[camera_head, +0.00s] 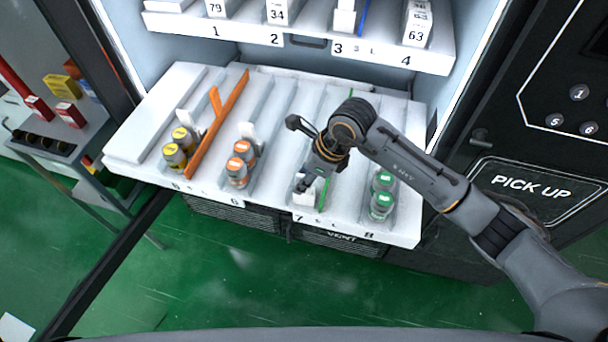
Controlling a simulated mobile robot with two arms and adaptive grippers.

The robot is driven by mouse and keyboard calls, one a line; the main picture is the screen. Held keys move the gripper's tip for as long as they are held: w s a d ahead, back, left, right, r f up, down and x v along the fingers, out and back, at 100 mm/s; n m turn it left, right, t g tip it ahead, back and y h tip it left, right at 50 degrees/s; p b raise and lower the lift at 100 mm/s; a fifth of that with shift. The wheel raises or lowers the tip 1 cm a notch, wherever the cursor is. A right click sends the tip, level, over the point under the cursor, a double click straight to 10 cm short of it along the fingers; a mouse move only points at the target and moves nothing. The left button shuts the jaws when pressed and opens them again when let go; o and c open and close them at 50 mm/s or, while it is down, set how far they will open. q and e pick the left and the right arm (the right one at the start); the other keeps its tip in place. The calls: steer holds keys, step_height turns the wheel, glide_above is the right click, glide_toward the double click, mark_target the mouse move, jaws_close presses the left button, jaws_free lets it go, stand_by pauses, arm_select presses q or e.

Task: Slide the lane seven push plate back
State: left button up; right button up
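Lane seven is on the lower white shelf (130,142), above the printed 7 (298,218). A small white piece (300,184), probably the lane's push plate, shows near the front of this lane. My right gripper (308,181) points down at the lane front, right at this piece. I cannot tell whether it touches the piece or how far its fingers are closed. The gripper and wrist hide part of the lane. No bottle shows clearly in lane seven. My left gripper is not in view.
A thin green strip (324,194) stands just right of the gripper. Green-capped bottles (382,204) fill the front of lane 8. Orange-capped bottles (237,172) are in lane 6, yellow-capped ones (174,156) in lane 5 beside an orange divider (213,130). The upper shelf (310,48) overhangs behind.

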jaws_close()
steer(key=shift+w+d+f+b, duration=0.1)
steer(key=shift+w+b, duration=0.2)
steer(key=shift+b, duration=0.1)
steer(key=w+d+b, duration=0.2)
steer(key=w+b, duration=0.6)
steer(key=w, duration=0.1)
steer(key=shift+w+d, duration=0.2)
steer(key=shift+d, duration=0.15)
